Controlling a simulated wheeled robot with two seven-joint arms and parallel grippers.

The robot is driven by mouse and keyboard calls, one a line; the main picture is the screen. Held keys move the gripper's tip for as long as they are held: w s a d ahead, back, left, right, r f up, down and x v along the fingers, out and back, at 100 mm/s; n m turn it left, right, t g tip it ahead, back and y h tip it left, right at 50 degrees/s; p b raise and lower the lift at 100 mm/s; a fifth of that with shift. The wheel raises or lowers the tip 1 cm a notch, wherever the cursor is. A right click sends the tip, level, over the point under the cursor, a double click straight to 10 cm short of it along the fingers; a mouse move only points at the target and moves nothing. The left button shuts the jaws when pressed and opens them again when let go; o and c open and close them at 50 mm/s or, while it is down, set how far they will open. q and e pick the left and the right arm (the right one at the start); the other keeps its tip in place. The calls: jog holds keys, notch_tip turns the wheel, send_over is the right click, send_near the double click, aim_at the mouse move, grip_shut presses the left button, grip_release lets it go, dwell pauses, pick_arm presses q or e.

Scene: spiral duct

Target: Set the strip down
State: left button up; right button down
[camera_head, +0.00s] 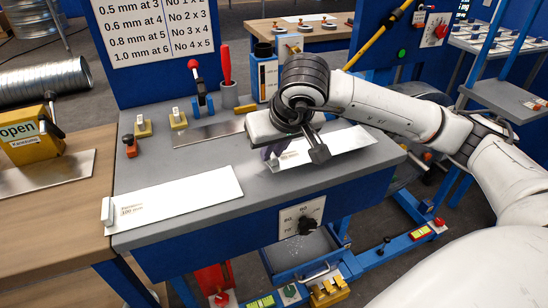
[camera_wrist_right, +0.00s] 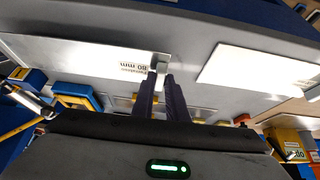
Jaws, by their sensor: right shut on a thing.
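A pale strip (camera_head: 345,142) with a grey block at one end and an "80 mm" label is at the right side of the grey bench top. My right gripper (camera_head: 272,154) is over its left end. In the right wrist view the fingers (camera_wrist_right: 161,92) are close together on the grey end block (camera_wrist_right: 160,63), and the strip (camera_wrist_right: 90,57) runs off to the left. The strip is flat, on or just above the bench; I cannot tell which. The gripper hides part of it. My left gripper is out of view.
A similar strip (camera_head: 185,198) labelled "100 mm" lies at the bench's front left. A bare metal strip (camera_head: 210,132), yellow blocks (camera_head: 178,120) and a cup with a red tool (camera_head: 228,92) are behind. Bare grey bench (camera_head: 250,185) lies between the two pale strips.

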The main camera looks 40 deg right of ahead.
notch_tip(320, 180, down, 3)
jog(key=shift+r, duration=0.2)
